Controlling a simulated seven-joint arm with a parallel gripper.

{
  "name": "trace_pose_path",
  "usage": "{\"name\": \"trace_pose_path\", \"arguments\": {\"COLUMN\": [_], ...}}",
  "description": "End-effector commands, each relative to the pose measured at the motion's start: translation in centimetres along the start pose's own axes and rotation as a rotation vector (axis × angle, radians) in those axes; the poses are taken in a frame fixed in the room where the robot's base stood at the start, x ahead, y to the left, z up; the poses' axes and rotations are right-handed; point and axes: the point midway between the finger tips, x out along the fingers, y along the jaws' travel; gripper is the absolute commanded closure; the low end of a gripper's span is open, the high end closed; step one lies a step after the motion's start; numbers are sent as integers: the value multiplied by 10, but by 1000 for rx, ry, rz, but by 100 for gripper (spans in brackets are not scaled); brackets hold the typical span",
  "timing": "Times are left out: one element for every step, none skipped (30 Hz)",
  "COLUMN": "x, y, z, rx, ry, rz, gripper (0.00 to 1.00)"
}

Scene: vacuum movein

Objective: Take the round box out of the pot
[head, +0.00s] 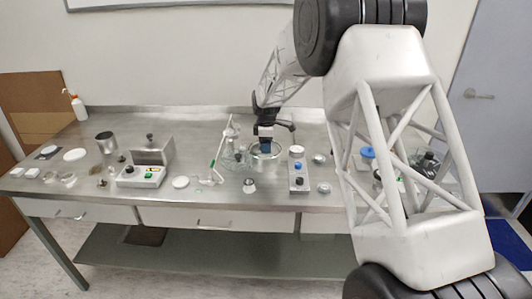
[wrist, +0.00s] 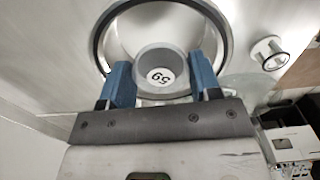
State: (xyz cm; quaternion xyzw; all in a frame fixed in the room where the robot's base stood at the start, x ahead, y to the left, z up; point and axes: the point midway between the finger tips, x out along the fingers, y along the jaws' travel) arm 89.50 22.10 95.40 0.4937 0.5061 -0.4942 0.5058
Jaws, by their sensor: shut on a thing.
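The pot (head: 256,157) is a round metal vessel standing on the steel bench near its middle. The round box (wrist: 146,60) is a small grey cylinder with a white label reading 59, or 65 the other way up. It appears within the pot's opening, close to the near rim. My gripper (wrist: 162,76) has its blue fingers on both sides of the box and is shut on it. In the head view my gripper (head: 265,142) points down over the pot and hides the box.
Glassware (head: 233,152) and a green-marked stand (head: 218,158) are close left of the pot. Another device with buttons (head: 140,177) stands further left. Bare bench shows along the front edge.

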Motion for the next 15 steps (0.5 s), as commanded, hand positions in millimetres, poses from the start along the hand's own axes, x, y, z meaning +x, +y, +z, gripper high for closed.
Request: {"name": "trace_pose_path", "arguments": {"x": [-9, -13, -19, -23, -26, -31, -33, -36, -38, -39, -41, -42, -42, -42, -43], "y": [0, 0, 0, 0, 0, 1, 1, 1, 0, 0, 0, 0, 0, 0, 0], "z": [0, 0, 0, 0, 0, 0, 0, 0, 0, 0, 0, 0, 0, 0, 0], "rx": [0, 0, 0, 0, 0, 0, 0, 0, 0, 0, 0, 0, 0, 0, 0], "ry": [1, 1, 1, 1, 1, 1, 1, 1, 0, 0, 0, 0, 0, 0, 0], "rz": [3, 3, 2, 3, 3, 3, 3, 3, 2, 2, 1, 1, 1, 1, 1], "gripper": [65, 65, 65, 65, 65, 65, 65, 65, 65, 65, 65, 65, 65, 65, 65]}}
